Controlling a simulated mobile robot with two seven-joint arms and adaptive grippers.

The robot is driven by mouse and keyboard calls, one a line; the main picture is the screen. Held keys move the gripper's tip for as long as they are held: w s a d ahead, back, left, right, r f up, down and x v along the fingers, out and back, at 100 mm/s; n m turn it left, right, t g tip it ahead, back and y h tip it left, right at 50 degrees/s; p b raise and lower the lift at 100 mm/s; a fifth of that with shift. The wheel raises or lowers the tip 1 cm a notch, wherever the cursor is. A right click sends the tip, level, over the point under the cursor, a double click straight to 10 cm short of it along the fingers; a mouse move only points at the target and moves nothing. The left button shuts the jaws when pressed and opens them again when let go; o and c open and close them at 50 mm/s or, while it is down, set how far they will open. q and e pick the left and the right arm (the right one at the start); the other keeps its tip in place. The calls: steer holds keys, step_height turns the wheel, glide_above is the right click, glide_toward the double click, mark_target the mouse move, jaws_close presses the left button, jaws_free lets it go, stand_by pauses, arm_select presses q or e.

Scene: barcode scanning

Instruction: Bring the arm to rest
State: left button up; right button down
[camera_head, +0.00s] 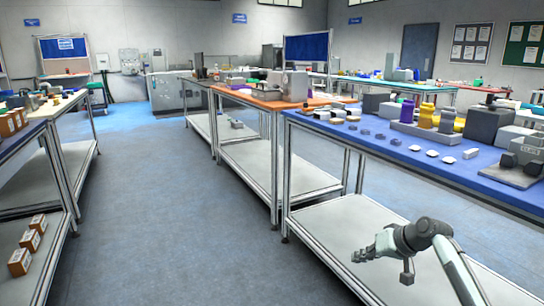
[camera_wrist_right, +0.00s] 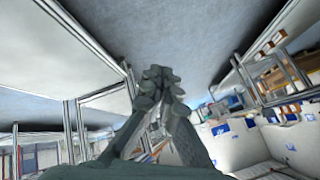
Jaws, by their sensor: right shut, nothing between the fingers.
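My right arm (camera_head: 448,262) comes in from the bottom right of the head view. My right gripper (camera_head: 364,255) is at its end, pointing left, seen in front of the lower shelf of the blue-topped table. Its fingers are shut and hold nothing. In the right wrist view the gripper (camera_wrist_right: 160,78) fills the middle, with its fingertips together and empty. My left gripper is in neither view.
The blue-topped table (camera_head: 385,152) on the right carries several small parts, yellow bottles (camera_head: 426,115) and grey boxes. An orange-topped table (camera_head: 262,103) stands beyond it. Cartons (camera_head: 28,242) lie on the left table's lower shelf. The aisle floor (camera_head: 160,200) is clear.

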steer(key=w+d+r+t+h, duration=0.2)
steer(key=d+h, duration=0.1)
steer(key=d, duration=0.2)
steer(key=w+d+r+n+t+h, duration=0.1)
steer(key=w+d+r+h, duration=0.15)
steer(key=d, duration=0.35)
steer(key=w+d+r+t+h, duration=0.1)
steer(key=w+d+t+h, duration=0.1)
steer(key=d+h, duration=0.25)
steer(key=s+a+f+n+g+y, duration=0.1)
steer(key=s+a+f+g, duration=0.15)
steer(key=s+f, duration=0.9)
steer(key=s+a+f+g+y, duration=0.1)
steer(key=s+a+f+g, duration=0.15)
steer(key=s+f, duration=0.9)
steer(key=s+a+f+g, duration=0.2)
steer(key=s+a+f, duration=0.1)
steer(key=s+f, duration=0.6)
steer(key=s+a+f+g+y, duration=0.1)
steer(key=s+a+f+g, duration=0.1)
steer(key=s+f, duration=0.8)
steer(key=s+a, duration=0.1)
steer(key=s, duration=0.7)
steer(key=shift+a+y, duration=0.3)
steer(key=shift+d, duration=0.1)
